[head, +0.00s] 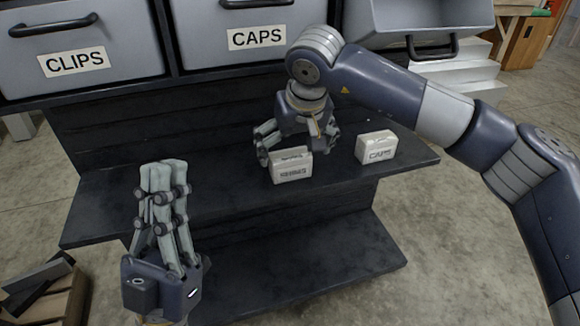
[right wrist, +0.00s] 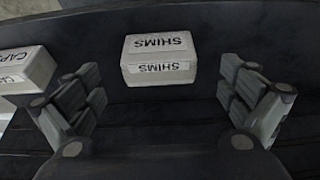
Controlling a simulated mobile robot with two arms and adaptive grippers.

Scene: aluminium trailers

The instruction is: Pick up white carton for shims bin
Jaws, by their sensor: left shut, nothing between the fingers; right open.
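The white carton labelled SHIMS (head: 291,168) stands on the dark shelf (head: 225,190) below the bins. My right gripper (head: 296,145) is open just above and behind it in the head view. In the right wrist view the SHIMS carton (right wrist: 159,60) lies ahead, between the two spread fingers (right wrist: 165,100), with gaps on both sides. A bin labelled SHIMS is not readable in either view. My left gripper (head: 164,170) is shut and empty, pointing up at the left front of the shelf.
A second white carton labelled CAPS (head: 376,147) stands on the shelf to the right; it also shows in the right wrist view (right wrist: 22,70). Grey bins labelled CLIPS (head: 75,50) and CAPS (head: 250,35) are above, with an open drawer (head: 425,18) at right.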

